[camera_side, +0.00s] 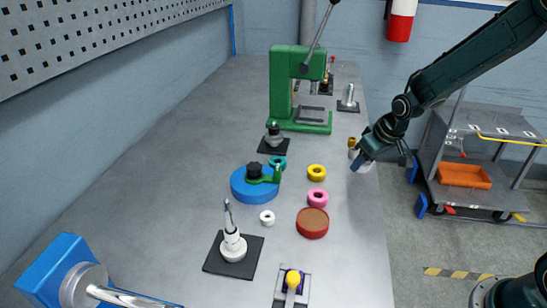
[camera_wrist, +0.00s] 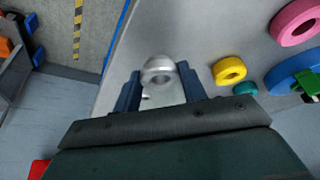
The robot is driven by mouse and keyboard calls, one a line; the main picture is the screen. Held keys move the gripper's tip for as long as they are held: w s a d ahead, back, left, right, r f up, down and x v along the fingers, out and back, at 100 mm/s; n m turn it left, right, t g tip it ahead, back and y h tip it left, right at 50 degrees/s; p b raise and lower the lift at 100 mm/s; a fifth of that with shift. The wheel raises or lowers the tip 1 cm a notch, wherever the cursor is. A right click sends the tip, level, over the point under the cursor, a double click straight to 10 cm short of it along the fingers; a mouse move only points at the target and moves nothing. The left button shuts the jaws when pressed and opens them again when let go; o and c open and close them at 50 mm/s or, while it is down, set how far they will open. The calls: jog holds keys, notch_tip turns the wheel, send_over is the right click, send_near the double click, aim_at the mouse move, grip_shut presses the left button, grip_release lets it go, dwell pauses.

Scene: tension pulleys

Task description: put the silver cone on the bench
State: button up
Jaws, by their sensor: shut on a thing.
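The silver cone (camera_wrist: 158,72) shows in the wrist view as a shiny rounded metal piece between the two blue fingers of my gripper (camera_wrist: 158,90). My gripper is shut on it. In the side view my gripper (camera_side: 360,160) is low at the right edge of the grey bench (camera_side: 150,170), and the cone is mostly hidden by the fingers. I cannot tell whether the cone touches the bench.
A yellow ring (camera_side: 316,172), a pink ring (camera_side: 317,198) and a red round block (camera_side: 312,223) lie left of my gripper. A green press (camera_side: 299,90) stands behind. A cart (camera_side: 480,150) stands off the bench. Bare bench lies in front.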

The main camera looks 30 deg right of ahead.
jog(key=w+a+r, duration=0.3)
jog(key=w+r, duration=1.1)
jog(key=r, duration=0.4)
jog(key=shift+w+a+r, duration=0.2)
jog(key=shift+w+r, duration=0.1)
jog(key=shift+r, duration=0.05)
jog(key=shift+f, duration=0.1)
notch_tip(320, 180, down, 20)
jog(key=shift+r, duration=0.1)
dwell(0.5)
jog(key=o, duration=1)
